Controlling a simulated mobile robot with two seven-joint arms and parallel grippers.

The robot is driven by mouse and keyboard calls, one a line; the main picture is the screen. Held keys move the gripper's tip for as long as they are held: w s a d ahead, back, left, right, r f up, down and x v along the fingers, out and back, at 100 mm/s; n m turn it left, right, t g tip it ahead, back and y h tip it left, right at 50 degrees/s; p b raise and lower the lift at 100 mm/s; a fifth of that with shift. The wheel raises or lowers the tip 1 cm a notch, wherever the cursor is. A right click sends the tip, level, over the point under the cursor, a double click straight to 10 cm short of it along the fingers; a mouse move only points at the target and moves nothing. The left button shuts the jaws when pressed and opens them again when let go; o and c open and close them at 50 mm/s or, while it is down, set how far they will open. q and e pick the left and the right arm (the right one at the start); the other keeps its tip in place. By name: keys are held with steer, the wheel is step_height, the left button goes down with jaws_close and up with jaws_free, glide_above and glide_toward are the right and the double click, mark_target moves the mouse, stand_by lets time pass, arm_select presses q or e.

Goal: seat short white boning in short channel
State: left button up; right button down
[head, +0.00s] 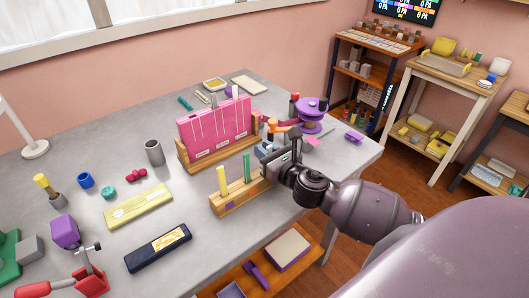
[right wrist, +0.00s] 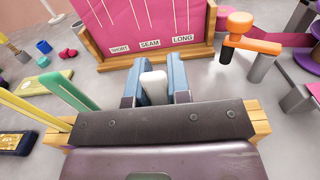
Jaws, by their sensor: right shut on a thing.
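The short white boning (right wrist: 153,88) is between the two blue-grey fingers of my right gripper (right wrist: 153,92). In the head view my right gripper (head: 270,153) is at the right end of the wooden boning rack (head: 232,202), and the boning is hidden there. A yellow strip (head: 221,180) and a green strip (head: 246,166) stand upright in the rack. The pink panel (head: 218,125) stands in a wooden base behind the rack. Its labels in the right wrist view read SHORT (right wrist: 120,48), SEAM (right wrist: 150,43) and LONG (right wrist: 182,38). My left gripper is not in view.
A purple spool stand (head: 312,108) and an orange-topped tool (right wrist: 250,35) are right of the panel.

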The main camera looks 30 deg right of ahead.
steer(key=shift+f, duration=0.15)
steer(key=shift+f, duration=0.25)
steer(key=c, duration=1.1)
jaws_free()
